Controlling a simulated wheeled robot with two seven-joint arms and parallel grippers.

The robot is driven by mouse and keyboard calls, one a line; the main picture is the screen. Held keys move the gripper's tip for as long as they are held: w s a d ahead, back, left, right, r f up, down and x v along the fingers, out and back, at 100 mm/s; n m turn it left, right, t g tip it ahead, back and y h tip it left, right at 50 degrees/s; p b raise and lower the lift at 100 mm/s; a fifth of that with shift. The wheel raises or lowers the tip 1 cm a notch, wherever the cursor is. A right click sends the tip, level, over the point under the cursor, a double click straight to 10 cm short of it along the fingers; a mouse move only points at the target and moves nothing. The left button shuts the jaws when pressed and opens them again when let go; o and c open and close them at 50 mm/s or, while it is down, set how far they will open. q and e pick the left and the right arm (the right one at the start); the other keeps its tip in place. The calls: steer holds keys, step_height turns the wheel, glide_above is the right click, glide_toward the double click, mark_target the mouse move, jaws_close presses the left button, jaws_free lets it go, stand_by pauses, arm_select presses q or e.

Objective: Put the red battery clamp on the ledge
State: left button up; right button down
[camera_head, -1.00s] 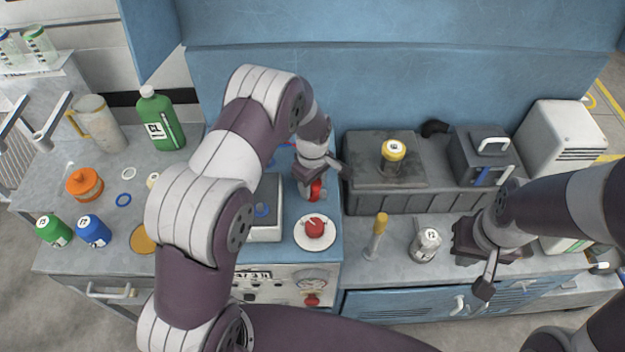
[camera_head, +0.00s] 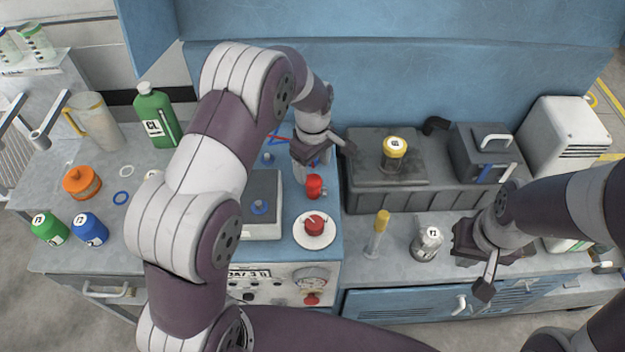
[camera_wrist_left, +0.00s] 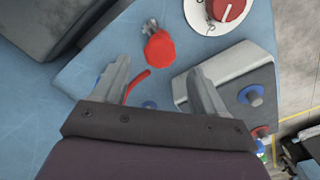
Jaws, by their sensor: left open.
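The red battery clamp (camera_head: 315,187) rests on the blue bench top, behind a white dial with a red knob. In the left wrist view the clamp (camera_wrist_left: 159,47) shows its red body and grey metal end, beyond my fingertips and apart from them. My left gripper (camera_head: 322,156) is just behind the clamp in the head view; its two fingers (camera_wrist_left: 160,75) are spread with nothing held between them. My right gripper (camera_head: 478,262) hangs over the right bench front; its jaw opening is unclear. I cannot tell which surface is the ledge.
The white dial with red knob (camera_head: 315,229) is just in front of the clamp. A grey scale-like box (camera_head: 261,222) stands to the left. A red cable (camera_wrist_left: 137,84) lies near my left fingers.

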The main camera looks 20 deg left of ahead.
mark_target(311, 181)
arm_select(q)
step_height(311, 181, up, 6)
steer(key=s+a+r+m, duration=0.1)
steer(key=s+a+m, duration=0.1)
steer(key=s+m, duration=0.4)
steer(key=s+a+m+t, duration=0.1)
steer(key=s+m, duration=0.5)
steer(key=s, duration=0.7)
steer(key=shift+a+r+b, duration=0.3)
steer(key=shift+a+r, duration=0.05)
steer(key=shift+a, duration=0.2)
steer(key=shift+s, duration=0.15)
